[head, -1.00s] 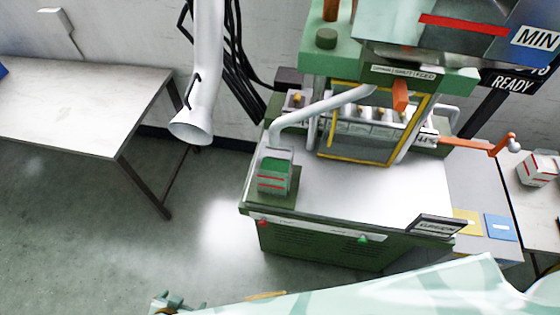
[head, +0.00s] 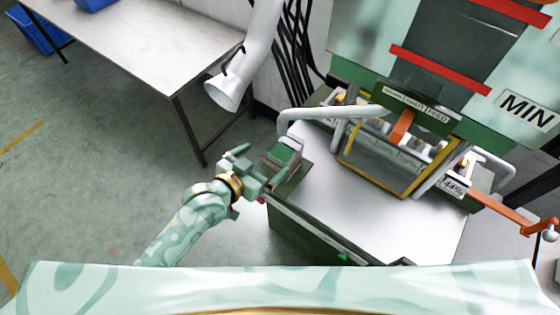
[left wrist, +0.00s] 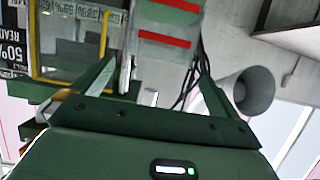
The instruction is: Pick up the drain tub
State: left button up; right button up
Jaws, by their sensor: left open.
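The drain tub (head: 283,153) is a small clear box with red stripes and green inside. It stands at the near left corner of the press's steel table, under a bent pipe. My left gripper (head: 260,168) is open just left of the tub in the head view. My right gripper is not in view.
The press's steel table (head: 350,205) is bare right of the tub. A yellow-framed guard (head: 375,180) stands behind it, with an orange lever (head: 500,208) at right. A white duct (head: 230,90) hangs behind the tub. A white-topped table (head: 150,50) stands at the back left.

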aim_at(291, 139)
pick_arm(q)
jog(key=x, duration=0.4)
jog(key=shift+w+d, duration=0.1)
jog(key=shift+w, duration=0.1)
jog(key=b+x, duration=0.1)
jog(key=x, duration=0.3)
jog(key=shift+w+d, duration=0.15)
jog(key=shift+d, duration=0.1)
jog(key=shift+w+d, duration=0.15)
jog(key=shift+w, duration=0.05)
jog(key=c, duration=1.4)
jog(key=shift+c, duration=1.1)
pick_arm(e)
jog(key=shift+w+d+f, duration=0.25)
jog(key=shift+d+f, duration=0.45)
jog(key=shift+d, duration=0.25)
